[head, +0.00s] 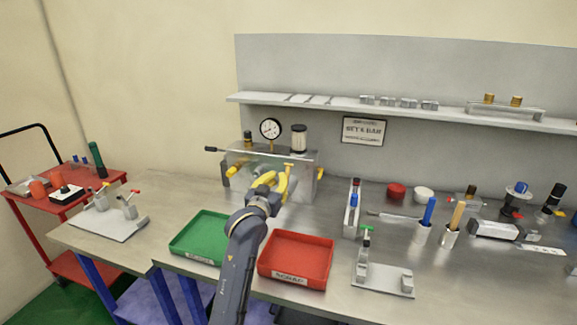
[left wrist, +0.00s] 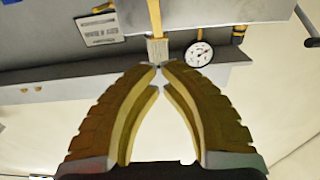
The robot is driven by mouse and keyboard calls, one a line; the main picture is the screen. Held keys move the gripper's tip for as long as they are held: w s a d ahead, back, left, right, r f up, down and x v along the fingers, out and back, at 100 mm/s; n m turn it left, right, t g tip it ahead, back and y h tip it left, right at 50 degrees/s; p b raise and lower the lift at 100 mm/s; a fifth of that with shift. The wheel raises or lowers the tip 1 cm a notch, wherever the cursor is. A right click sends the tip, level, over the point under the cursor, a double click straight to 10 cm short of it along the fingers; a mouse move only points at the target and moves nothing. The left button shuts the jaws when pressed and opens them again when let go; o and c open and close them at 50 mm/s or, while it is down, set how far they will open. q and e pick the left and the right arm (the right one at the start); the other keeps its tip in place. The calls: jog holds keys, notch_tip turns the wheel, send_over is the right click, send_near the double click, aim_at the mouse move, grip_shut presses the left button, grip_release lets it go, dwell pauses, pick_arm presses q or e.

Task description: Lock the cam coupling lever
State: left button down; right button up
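A grey manifold unit with a dial gauge (head: 270,128) and a pale filter cylinder (head: 299,138) stands at the back of the bench. Yellow parts show on its sides, such as the one at its right end (head: 320,173). I cannot tell for sure which is the cam coupling lever. My left gripper (head: 272,181) is in front of the unit and hides part of it. In the left wrist view its yellow fingers (left wrist: 158,67) converge with tips together, nothing clearly held. A yellow strip (left wrist: 155,18) shows beyond the tips, beside the filter. My right gripper is not in view.
A green tray (head: 178,247) and a red tray (head: 323,284) lie at the bench front. A long rod with a dark end (head: 225,151) sticks out left from the unit. Holders and tools crowd the right; a small fixture (head: 110,222) stands left. A shelf (head: 400,108) runs above.

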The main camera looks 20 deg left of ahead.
aim_at(286, 164)
pick_arm(q)
jog(key=w, duration=0.9)
jog(key=shift+w+d+r, duration=0.1)
jog(key=shift+w+r, duration=0.15)
